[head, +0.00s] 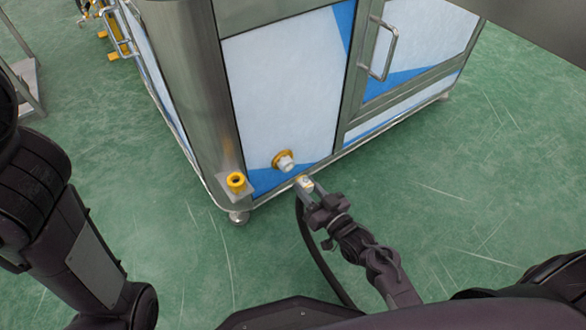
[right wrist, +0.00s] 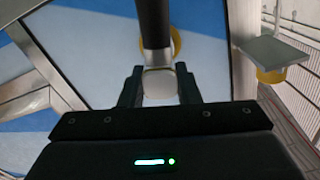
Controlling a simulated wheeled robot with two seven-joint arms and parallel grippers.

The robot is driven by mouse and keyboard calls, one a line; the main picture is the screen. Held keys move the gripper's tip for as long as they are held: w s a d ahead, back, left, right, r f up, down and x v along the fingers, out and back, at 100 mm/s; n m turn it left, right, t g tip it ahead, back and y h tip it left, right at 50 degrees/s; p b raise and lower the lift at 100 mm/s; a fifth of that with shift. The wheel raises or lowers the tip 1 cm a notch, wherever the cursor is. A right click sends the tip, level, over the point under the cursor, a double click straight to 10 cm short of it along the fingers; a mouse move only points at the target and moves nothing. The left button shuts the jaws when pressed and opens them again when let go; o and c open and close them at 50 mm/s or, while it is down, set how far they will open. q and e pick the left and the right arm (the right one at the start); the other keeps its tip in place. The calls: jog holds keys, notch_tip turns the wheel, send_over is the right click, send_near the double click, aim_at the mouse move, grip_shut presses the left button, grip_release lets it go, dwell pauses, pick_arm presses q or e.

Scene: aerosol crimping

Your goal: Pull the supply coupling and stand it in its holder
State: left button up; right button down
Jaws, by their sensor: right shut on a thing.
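My right gripper (head: 308,190) is shut on the supply coupling (head: 305,183), a pale metal piece with a black hose (head: 318,255) hanging from it. In the right wrist view the coupling (right wrist: 160,84) sits between the two fingers, and the hose (right wrist: 153,25) crosses in front of the panel. The port on the machine, a white stub (head: 287,164) in a yellow ring (head: 279,158), shows apart from the coupling, up and left of it. The holder, a yellow ring (head: 236,181) on a small metal plate, is at the cabinet corner, left of the gripper. My left gripper is out of view.
The steel cabinet (head: 275,85) with white and blue panels stands ahead on feet. A door handle (head: 391,50) sticks out at upper right. The green floor (head: 440,210) on the right is clear. The hose trails back towards my base.

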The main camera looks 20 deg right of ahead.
jog(key=shift+s+d, duration=0.2)
jog(key=shift+s, duration=0.3)
